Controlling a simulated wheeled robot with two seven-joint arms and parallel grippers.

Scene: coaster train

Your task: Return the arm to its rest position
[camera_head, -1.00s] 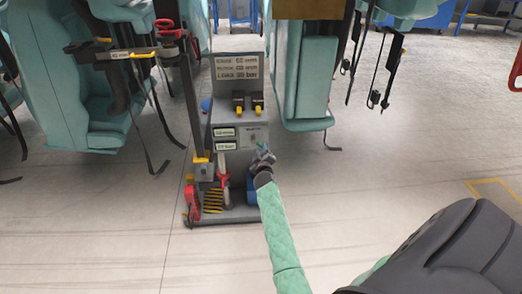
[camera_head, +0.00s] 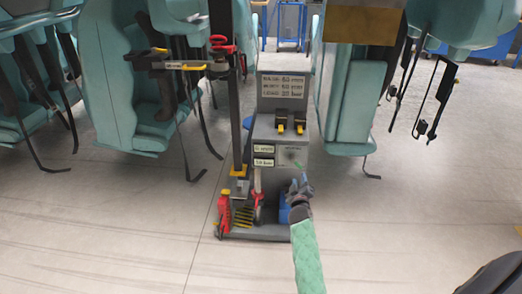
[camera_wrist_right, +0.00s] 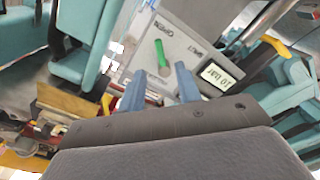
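My right gripper (camera_head: 300,187) is in front of the lower right part of a grey control stand (camera_head: 283,118). In the right wrist view its two blue fingers (camera_wrist_right: 161,82) are apart with nothing held between them. Beyond the fingertips is a panel (camera_wrist_right: 190,45) with a green lever (camera_wrist_right: 160,54), lettering that seems to read OPEN and SHUT, and a small display (camera_wrist_right: 218,75) that seems to read 10 bar. The green lever also shows small in the head view (camera_head: 299,164), just above the gripper. The fingers look clear of it. My left gripper is not in view.
A dark upright post (camera_head: 235,85) with red and yellow fittings stands left of the stand. Teal seats (camera_head: 127,85) with hanging straps are on the left, and another teal seat (camera_head: 350,100) is on the right. The grey floor (camera_head: 120,240) in front is clear.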

